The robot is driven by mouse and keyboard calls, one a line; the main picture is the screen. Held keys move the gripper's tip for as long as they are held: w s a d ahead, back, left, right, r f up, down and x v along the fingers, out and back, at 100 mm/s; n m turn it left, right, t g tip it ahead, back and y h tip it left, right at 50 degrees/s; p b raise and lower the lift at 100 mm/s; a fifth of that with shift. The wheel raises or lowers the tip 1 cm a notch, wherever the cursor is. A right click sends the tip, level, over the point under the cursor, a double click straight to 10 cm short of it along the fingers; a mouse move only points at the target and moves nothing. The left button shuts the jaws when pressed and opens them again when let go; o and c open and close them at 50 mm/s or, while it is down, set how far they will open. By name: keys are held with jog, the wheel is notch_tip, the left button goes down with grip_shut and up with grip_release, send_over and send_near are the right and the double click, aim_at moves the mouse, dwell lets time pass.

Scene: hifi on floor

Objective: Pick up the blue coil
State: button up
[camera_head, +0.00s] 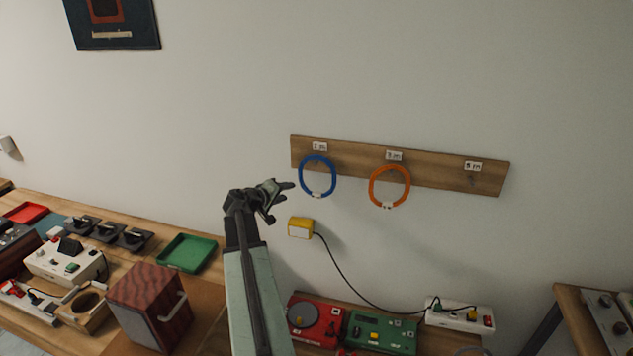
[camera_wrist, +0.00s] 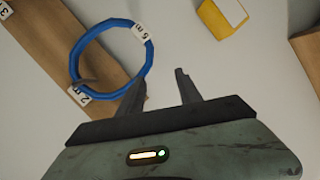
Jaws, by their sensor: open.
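The blue coil (camera_head: 318,177) hangs as a ring from the left hook of a wooden wall board (camera_head: 437,173), with a small white tag at its bottom. In the wrist view the blue coil (camera_wrist: 149,62) shows at the upper left, against the board, its tag near its right side. My gripper (camera_head: 283,200) is to the left of the coil in the head view, its fingers pointing toward it. In the wrist view the two fingers (camera_wrist: 162,82) are apart with nothing between them. The coil lies just beyond the left finger; I cannot tell whether they touch.
An orange coil (camera_head: 389,186) hangs on the middle hook; the right hook is empty. A yellow box (camera_head: 300,228) with a black cable is on the wall below the blue coil. A bench with a wooden box (camera_head: 150,302), green tray (camera_head: 187,252) and devices stands below left.

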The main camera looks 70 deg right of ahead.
aim_at(308, 191)
jog(key=shift+m+g, duration=0.3)
jog(key=shift+s+d+f+b, duration=0.3)
jog(key=shift+s+d, duration=0.5)
jog(key=shift+s+d+f+b, duration=0.25)
jog(key=shift+s+d+b, duration=0.05)
jog(key=shift+s+d, duration=0.5)
jog(key=shift+s+d+f+b, duration=0.3)
jog(key=shift+s+d, duration=0.5)
jog(key=b+x, duration=0.1)
jog(key=x, duration=0.3)
jog(key=shift+d+f+b, duration=0.1)
jog(key=shift+f+b, duration=0.1)
jog(key=shift+b, duration=0.15)
grip_shut()
